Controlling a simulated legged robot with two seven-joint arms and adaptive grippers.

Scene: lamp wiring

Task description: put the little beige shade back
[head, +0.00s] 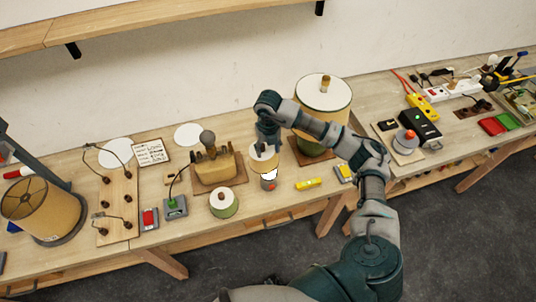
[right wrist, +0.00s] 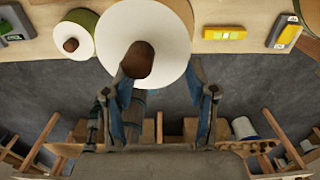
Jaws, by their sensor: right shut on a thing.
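The little beige shade (head: 262,160) has a white round top and a brown knob. It is below my right gripper (head: 268,142), over a small lamp (head: 269,183) with a bright white part showing under the shade. I cannot tell whether the shade rests on the lamp or hangs just above it. In the right wrist view, the shade's white top (right wrist: 172,35) fills the upper middle, and its knob lies by the left finger of my right gripper (right wrist: 165,85). The gripper is shut on the shade. My left gripper is out of view.
A large beige lamp (head: 323,95) stands close behind right. A small green-and-white pot with a knob (head: 223,203) and a wooden block of tools (head: 214,167) stand left. A yellow level (head: 308,184) lies right. The bench's front edge is close.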

